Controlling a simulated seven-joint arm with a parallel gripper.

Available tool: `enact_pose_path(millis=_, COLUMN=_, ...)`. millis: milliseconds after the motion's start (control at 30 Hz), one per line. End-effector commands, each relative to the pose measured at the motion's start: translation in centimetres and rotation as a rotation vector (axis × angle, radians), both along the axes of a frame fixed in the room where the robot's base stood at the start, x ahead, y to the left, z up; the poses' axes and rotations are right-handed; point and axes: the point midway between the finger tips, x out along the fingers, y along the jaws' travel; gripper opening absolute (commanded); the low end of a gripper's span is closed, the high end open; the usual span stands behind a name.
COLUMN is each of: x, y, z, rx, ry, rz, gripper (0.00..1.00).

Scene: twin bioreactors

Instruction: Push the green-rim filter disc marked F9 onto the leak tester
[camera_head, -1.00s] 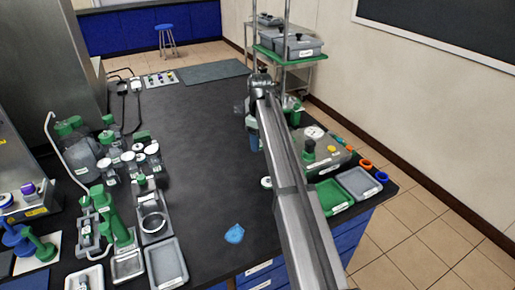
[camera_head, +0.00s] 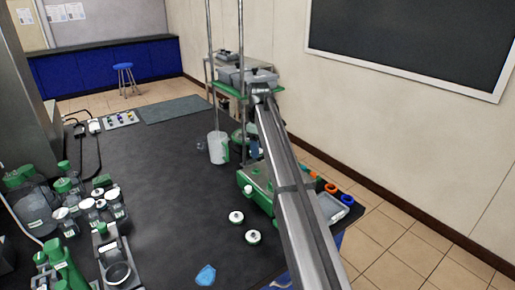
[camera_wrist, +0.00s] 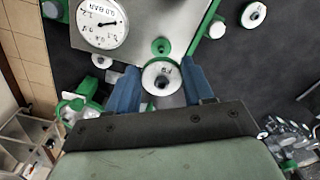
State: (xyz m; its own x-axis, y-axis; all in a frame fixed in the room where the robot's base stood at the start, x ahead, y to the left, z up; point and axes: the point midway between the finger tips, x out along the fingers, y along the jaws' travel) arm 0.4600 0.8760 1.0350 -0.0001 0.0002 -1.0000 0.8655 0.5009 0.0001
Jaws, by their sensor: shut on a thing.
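In the wrist view my gripper (camera_wrist: 161,84) has its two blue fingers closed on a white filter disc (camera_wrist: 152,73) with a dark centre. Its small mark looks like F9 but is blurred, and its green rim is hardly visible. The leak tester (camera_wrist: 151,24) is a grey box with green edges and a round white gauge (camera_wrist: 103,23). A green port (camera_wrist: 160,46) on it shows just beyond the held disc; I cannot tell whether they touch. In the head view the leak tester (camera_head: 256,187) is partly behind my arm, which hides most of the gripper.
Two other white discs (camera_head: 236,217) (camera_head: 253,237) lie on the dark bench left of the tester. A white jug (camera_head: 217,148) stands behind it. Orange and blue rings (camera_head: 331,188) and a grey tray (camera_head: 333,208) lie to the right. Bottles (camera_head: 72,205) crowd the left; mid-bench is clear.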

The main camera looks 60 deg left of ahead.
Motion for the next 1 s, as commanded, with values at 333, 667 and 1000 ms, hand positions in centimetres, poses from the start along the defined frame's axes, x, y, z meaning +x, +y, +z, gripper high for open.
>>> enact_pose_path(millis=333, x=0.0, y=0.0, z=-2.2, rx=0.0, ry=0.0, rz=-0.001, gripper=0.23)
enact_pose_path(millis=667, x=0.0, y=0.0, z=-4.8, rx=0.0, ry=0.0, rz=-0.001, gripper=0.23)
enact_pose_path(millis=1000, x=0.0, y=0.0, z=-6.0, rx=0.001, ry=-0.001, rz=-0.001, gripper=0.23)
